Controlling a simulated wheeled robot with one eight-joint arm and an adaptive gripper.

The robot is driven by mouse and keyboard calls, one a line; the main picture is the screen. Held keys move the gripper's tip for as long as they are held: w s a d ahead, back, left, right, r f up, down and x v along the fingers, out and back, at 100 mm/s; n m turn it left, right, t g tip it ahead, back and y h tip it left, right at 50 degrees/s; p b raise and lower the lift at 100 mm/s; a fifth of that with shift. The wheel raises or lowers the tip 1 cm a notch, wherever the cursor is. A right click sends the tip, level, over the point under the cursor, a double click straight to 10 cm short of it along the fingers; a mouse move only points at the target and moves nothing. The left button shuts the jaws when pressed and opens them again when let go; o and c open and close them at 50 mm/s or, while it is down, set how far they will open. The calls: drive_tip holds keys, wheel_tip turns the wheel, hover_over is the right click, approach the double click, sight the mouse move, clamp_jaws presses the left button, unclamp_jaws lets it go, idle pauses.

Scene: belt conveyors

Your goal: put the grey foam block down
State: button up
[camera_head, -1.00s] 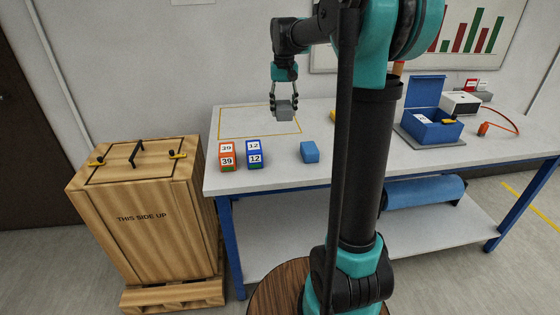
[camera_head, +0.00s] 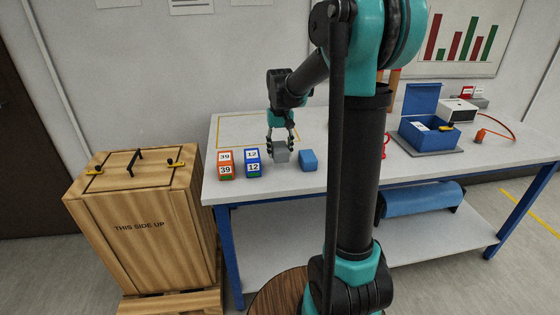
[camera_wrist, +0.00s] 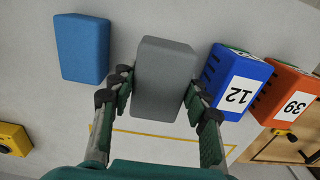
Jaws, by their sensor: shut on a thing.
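The grey foam block (camera_head: 281,156) is between the fingers of my gripper (camera_head: 281,143), at the front part of the white table. In the wrist view the grey foam block (camera_wrist: 165,80) fills the space between both fingertips (camera_wrist: 160,92), which press on its sides. The block is low over the table, between the blue number 12 block and the plain blue block. I cannot tell whether its underside touches the tabletop.
A blue block marked 12 (camera_head: 252,163) and an orange block marked 39 (camera_head: 226,165) stand to the left. A plain blue block (camera_head: 308,160) is close on the right. A yellow outlined area (camera_head: 232,140) lies behind. An open blue box (camera_head: 428,134) stands further right.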

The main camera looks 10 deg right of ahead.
sight(280, 168)
drive_tip(key=shift+f, duration=2.25)
drive_tip(key=shift+f, duration=0.15)
drive_tip(key=o, duration=0.9)
drive_tip(key=shift+o, duration=0.2)
